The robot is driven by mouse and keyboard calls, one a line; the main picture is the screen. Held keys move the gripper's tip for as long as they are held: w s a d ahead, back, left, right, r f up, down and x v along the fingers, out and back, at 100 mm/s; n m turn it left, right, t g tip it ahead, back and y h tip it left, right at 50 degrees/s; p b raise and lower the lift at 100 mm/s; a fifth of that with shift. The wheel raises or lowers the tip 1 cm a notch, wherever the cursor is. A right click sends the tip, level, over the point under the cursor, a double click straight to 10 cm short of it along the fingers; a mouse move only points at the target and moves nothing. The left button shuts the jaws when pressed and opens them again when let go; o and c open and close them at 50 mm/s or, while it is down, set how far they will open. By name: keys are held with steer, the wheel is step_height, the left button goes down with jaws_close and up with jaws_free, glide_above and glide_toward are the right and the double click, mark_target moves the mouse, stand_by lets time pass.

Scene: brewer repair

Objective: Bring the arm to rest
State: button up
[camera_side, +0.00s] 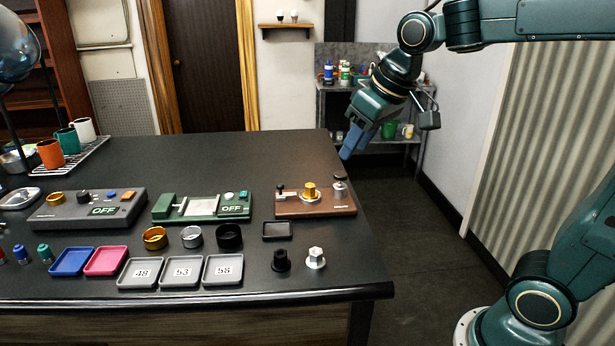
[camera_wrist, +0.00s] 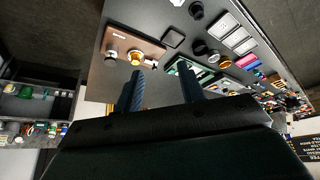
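My gripper (camera_side: 353,141) hangs in the air past the right end of the dark table, above and behind the wooden fixture, in the side view. In the wrist view my gripper (camera_wrist: 162,88) shows two blue fingers spread well apart with nothing between them. The gripper is open and empty, and it touches nothing that I can see. My arm reaches in from the upper right of the side view.
The dark table (camera_side: 180,270) holds a wooden fixture (camera_side: 333,209) with a brass part, a green device (camera_side: 165,208), a grey device (camera_side: 60,219), several rings and numbered trays. A shelf (camera_side: 320,112) with bottles stands behind the gripper. The floor right of the table is clear.

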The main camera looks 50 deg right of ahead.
steer(key=s+f, duration=0.2)
steer(key=s, duration=0.5)
steer(key=s+a+f, duration=0.1)
steer(key=s+f, duration=0.1)
steer(key=s, duration=0.6)
steer(key=shift+s+a+f, duration=0.2)
steer(key=shift+a+f, duration=0.1)
